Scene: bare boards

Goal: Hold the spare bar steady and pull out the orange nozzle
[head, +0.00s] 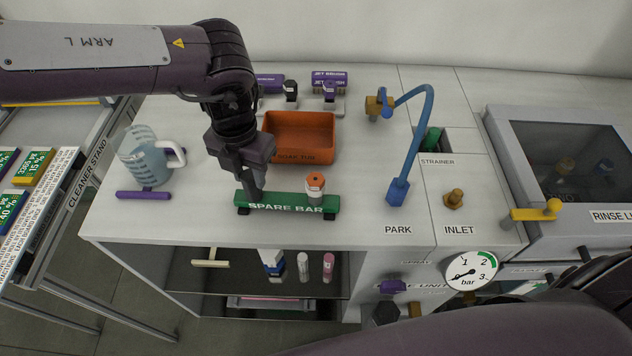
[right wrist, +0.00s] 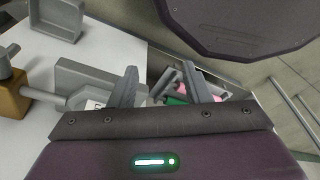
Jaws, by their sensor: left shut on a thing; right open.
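The spare bar (head: 288,209) is a green bar with white lettering, lying on the white worktop near its front edge. The orange nozzle (head: 315,187), a pale cylinder with an orange top, stands upright in the right part of the bar. My left gripper (head: 252,196) points down and is shut on the bar's left part, left of the nozzle. My right gripper (right wrist: 157,88) shows only in the right wrist view. Its two fingers are apart, with grey parts and a small green patch beyond them that I cannot identify.
The orange soak tub (head: 299,152) stands behind the bar. A jug (head: 148,160) is at left; a blue curved pipe (head: 428,125) and a brass inlet fitting (head: 454,199) are at right. An open shelf (head: 220,285) with bottles lies below. The worktop between bar and pipe is clear.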

